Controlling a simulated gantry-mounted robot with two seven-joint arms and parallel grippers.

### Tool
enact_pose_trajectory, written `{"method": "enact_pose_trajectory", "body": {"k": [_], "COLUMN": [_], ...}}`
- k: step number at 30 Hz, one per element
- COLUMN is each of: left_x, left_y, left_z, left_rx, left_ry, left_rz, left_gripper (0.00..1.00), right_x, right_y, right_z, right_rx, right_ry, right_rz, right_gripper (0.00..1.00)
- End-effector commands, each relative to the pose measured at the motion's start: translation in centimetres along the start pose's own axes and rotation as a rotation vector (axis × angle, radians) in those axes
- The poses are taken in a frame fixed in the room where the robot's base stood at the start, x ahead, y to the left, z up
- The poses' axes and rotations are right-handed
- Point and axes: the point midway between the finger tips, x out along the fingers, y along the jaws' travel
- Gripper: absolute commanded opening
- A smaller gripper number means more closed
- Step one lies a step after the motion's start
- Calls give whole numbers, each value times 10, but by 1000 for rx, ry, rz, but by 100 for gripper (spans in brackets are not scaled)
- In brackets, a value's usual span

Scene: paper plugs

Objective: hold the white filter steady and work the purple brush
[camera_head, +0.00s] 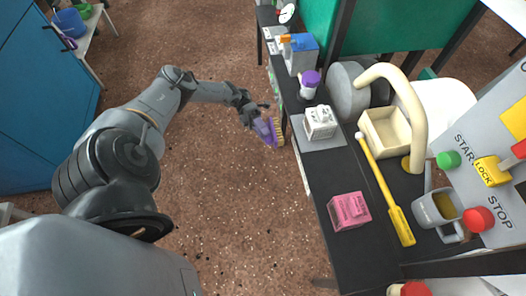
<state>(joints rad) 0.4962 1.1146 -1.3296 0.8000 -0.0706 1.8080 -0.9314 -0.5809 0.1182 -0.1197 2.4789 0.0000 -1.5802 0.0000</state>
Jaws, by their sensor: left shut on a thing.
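The purple brush (266,132) with tan bristles is in my left gripper (252,117), which is shut on it. The brush is held just left of the bench edge, over the floor side, with its bristles toward the bench. A white block-like part with openings, which looks like the white filter (320,122), sits on a grey plate (318,143) on the dark bench, right of the brush and apart from it. No gripper is on the filter. My right gripper is out of view.
The dark bench (345,262) carries a pink block (348,211), a yellow tool (387,195), a cream basin (384,135) with a curved spout, a purple-capped jar (309,84) and a grey mug (437,212). A panel with start and stop buttons (478,220) stands at right. Open floor lies left.

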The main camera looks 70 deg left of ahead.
Motion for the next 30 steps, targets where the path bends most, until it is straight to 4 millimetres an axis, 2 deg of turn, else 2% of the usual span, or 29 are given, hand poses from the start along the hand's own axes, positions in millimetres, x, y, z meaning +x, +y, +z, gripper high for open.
{"method": "enact_pose_trajectory", "body": {"k": [18,30], "left_x": [14,18], "left_y": [-2,-3], "left_z": [47,57], "left_rx": [2,0], "left_ry": [-2,-3], "left_rz": [0,1], "left_gripper": [0,0], "right_x": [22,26], "right_y": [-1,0], "right_z": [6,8], "right_rx": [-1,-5], "right_ry": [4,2], "right_rz": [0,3], "right_gripper": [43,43]}}
